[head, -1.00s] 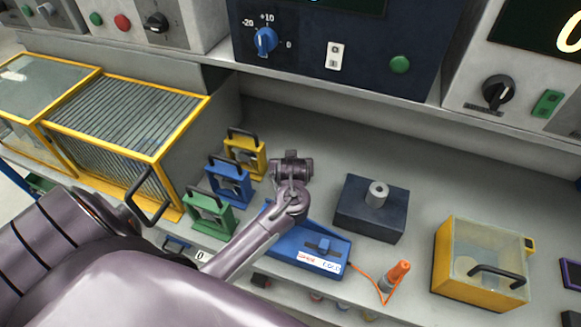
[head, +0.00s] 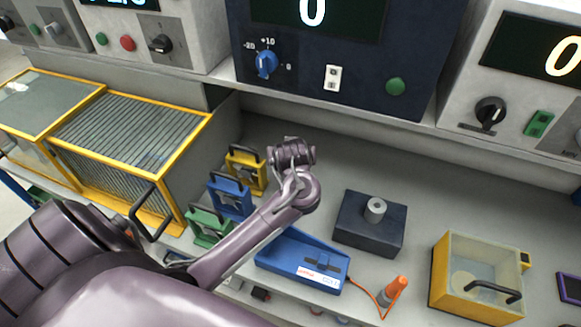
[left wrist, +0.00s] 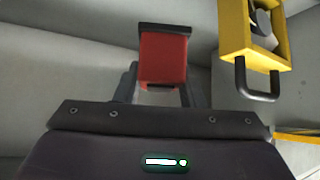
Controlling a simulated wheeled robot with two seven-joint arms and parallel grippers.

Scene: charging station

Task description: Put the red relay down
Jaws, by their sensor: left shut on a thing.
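The red relay (left wrist: 163,58) is held between the fingers of my left gripper (left wrist: 160,88), as the left wrist view shows. It is a red block with a dark end plate at its far side. In the head view my left gripper (head: 292,152) is above the bench, to the right of the yellow relay (head: 246,168). My own wrist hides the fingers and the red relay there. The yellow relay also shows at the upper right of the left wrist view (left wrist: 248,42), apart from the red one. My right gripper is not in view.
A blue relay (head: 230,196) and a green relay (head: 207,226) stand in line with the yellow one. A blue device (head: 305,262), dark block (head: 350,225) and yellow clear-lidded box (head: 440,275) stand to the right. Bare bench lies behind the dark block.

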